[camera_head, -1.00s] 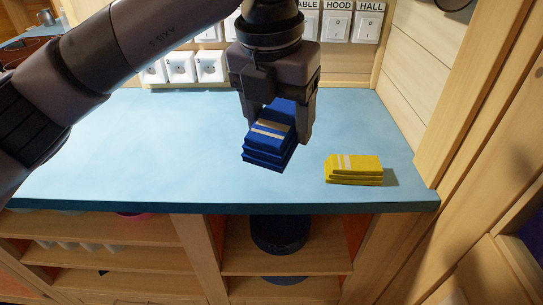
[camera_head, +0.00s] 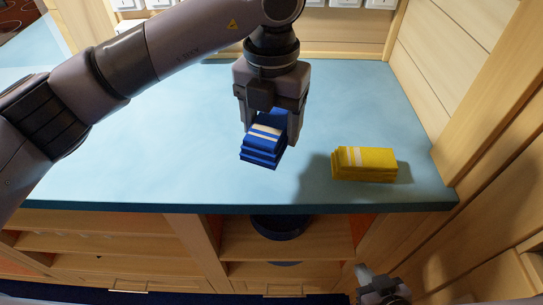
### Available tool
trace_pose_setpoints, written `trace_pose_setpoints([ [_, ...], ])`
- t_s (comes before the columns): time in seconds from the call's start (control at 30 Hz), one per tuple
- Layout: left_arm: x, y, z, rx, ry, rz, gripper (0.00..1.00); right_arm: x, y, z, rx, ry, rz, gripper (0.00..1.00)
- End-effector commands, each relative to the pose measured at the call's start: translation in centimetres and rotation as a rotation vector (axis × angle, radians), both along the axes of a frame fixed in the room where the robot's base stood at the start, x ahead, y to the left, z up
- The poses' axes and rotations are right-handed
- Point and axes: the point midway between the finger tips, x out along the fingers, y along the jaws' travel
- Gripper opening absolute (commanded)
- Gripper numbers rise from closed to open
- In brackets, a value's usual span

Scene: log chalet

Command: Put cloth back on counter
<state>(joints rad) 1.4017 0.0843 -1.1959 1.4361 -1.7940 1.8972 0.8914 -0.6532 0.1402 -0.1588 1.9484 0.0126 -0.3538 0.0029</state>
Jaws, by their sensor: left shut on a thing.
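My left gripper (camera_head: 271,122) comes down over the light blue counter (camera_head: 150,130) and is shut on a folded blue cloth (camera_head: 262,150) with a pale stripe. The cloth hangs tilted between the fingers and seems to be a little above the counter; a shadow falls to its right. A folded yellow cloth (camera_head: 364,164) with a pale stripe lies on the counter to the right, apart from the gripper. My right gripper (camera_head: 364,274) shows only partly at the bottom, below the counter's front edge; its fingers are unclear.
A wooden wall (camera_head: 440,70) bounds the counter at the right. Open shelves (camera_head: 110,240) lie under the counter, with a dark round pot (camera_head: 278,227) on one. The counter is clear around the two cloths.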

Motion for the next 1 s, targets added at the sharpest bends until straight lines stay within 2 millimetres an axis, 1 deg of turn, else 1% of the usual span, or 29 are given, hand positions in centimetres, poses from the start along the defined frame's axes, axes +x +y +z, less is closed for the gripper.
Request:
trace_pose_setpoints([
  [0.03, -0.1, 0.0, -1.3, 0.000, 0.004, -0.001, 0.43, 0.0, 0.0, 0.3, 0.000, -0.001, 0.000, 0.00],
  [0.1, -0.1, 0.1, -2.7, 0.001, 0.004, 0.000, 0.43, 0.0, 0.0, 0.4, 0.001, -0.001, 0.001, 0.00],
  [0.2, 0.0, 0.0, -4.2, 0.000, 0.002, 0.000, 0.43, 0.0, 0.0, 0.6, 0.001, -0.001, 0.001, 0.00],
  [0.43, 0.0, 0.0, -5.8, 0.000, 0.002, 0.000, 0.43, 0.1, 0.0, 0.8, 0.001, -0.003, 0.001, 0.00],
  [0.63, -0.1, 0.0, -8.7, 0.000, 0.002, 0.000, 0.43, 0.2, 0.1, 1.2, 0.001, -0.005, 0.001, 0.00],
  [0.7, 0.0, 0.0, -9.2, -0.001, 0.000, 0.000, 0.43, 0.2, 0.1, 1.2, 0.001, -0.005, 0.001, 0.00],
  [0.97, 0.0, 0.0, -9.4, 0.000, -0.001, 0.000, 0.43, 0.2, 0.1, 1.0, 0.001, -0.005, 0.001, 0.00],
  [1.0, 0.0, 0.0, -9.5, 0.000, -0.001, 0.000, 0.71, 0.2, 0.1, 0.9, 0.000, -0.005, 0.001, 0.00],
])
